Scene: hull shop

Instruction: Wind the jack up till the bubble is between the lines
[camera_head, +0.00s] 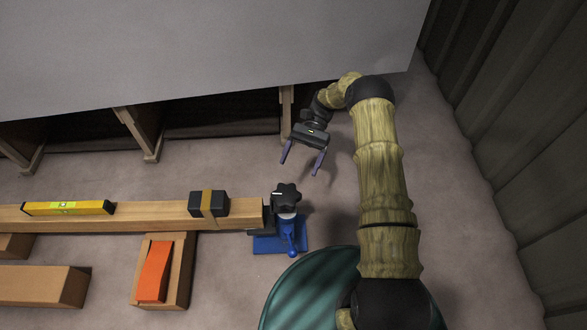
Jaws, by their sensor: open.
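A blue jack (290,232) with a black star-shaped knob (286,194) on top stands at the right end of a long wooden beam (150,215). A yellow spirit level (68,208) lies on the beam's left part. Its green vial shows, but the bubble is too small to place against the lines. My gripper (301,168) is open and empty, above and slightly right of the knob in the picture, apart from it. Its two fingers point toward the lower part of the picture.
A black block (208,203) is strapped on the beam. An orange wedge (153,270) lies on a wooden block below the beam. More timber (40,286) lies at lower left. A large grey surface (200,50) spans the top, and a dark ribbed wall (530,130) stands right.

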